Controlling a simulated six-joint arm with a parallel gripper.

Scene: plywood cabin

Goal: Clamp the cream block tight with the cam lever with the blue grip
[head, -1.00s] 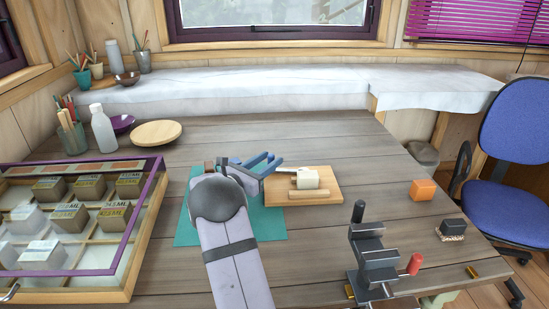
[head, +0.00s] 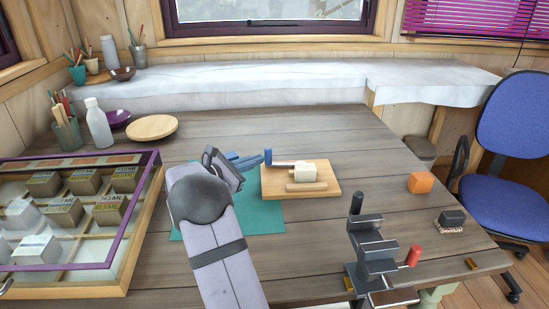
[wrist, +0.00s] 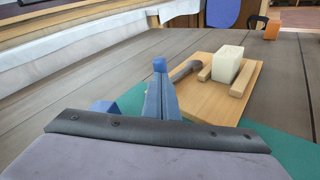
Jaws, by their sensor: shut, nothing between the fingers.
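The cream block (head: 309,171) sits on a wooden board (head: 329,187) and also shows in the wrist view (wrist: 228,63). The cam lever (head: 286,164) is a dark bar reaching left from the block. Its blue grip (head: 268,156) stands at the board's left edge. My gripper (head: 255,161) is shut and empty, its blue fingers just left of the grip. I cannot tell whether they touch it. In the wrist view the lever's dark part (wrist: 186,70) shows beyond my fingers, which hide some of the lever.
A teal mat (head: 262,217) lies under the board. A dark vise with a red handle (head: 379,255) stands at the front right. An orange cube (head: 420,183) is to the right. A glass-topped case (head: 138,240) fills the left. The table behind the board is clear.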

